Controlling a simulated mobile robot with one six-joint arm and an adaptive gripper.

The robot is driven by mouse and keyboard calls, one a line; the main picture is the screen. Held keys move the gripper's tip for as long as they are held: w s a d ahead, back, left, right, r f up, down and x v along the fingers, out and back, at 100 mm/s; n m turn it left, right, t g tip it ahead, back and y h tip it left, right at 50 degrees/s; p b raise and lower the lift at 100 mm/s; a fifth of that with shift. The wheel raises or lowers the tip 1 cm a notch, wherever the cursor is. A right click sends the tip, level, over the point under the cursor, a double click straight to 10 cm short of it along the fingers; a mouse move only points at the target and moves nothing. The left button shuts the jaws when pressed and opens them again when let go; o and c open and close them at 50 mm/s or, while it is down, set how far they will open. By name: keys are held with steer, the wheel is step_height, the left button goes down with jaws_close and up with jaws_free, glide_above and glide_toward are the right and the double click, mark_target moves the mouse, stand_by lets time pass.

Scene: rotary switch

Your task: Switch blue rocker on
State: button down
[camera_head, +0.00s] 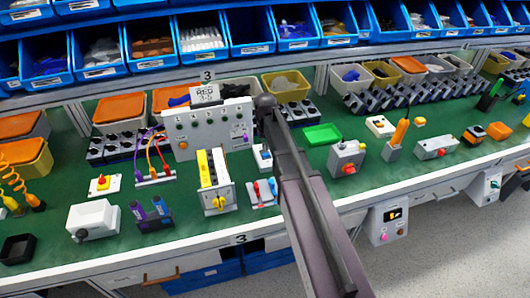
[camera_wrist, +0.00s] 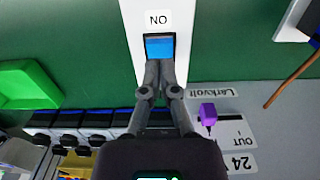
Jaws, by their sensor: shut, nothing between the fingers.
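The blue rocker (camera_wrist: 159,46) sits in a white housing (camera_wrist: 178,12) in the wrist view, with an upside-down "ON" label just beyond it. My gripper (camera_wrist: 160,68) is shut and empty. Its fingertips are at the near edge of the rocker and overlap it in the picture; I cannot tell whether they touch it. The rocker's near part is hidden behind the fingertips. In the head view the small white housing (camera_head: 262,160) stands on the green bench, partly hidden by my arm. My gripper itself is hidden behind my arm there.
A grey control panel (camera_head: 208,128) stands left of the housing, and it also shows in the wrist view (camera_wrist: 222,130). A green tray (camera_head: 322,134) lies to the right. A rack with yellow, white and black breakers (camera_head: 214,180) stands front left. Several bins line the back.

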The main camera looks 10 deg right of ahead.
mark_target(266, 154)
steer(key=shift+f+b, duration=1.4)
stand_by(1.4)
steer(key=shift+r, duration=0.15)
steer(key=shift+r+p, duration=3.4)
steer(key=shift+p, duration=0.15)
steer(key=s, duration=1.9)
steer(key=shift+s+a+m, duration=0.15)
steer(key=shift+s+m, duration=0.2)
steer(key=shift+m, duration=0.05)
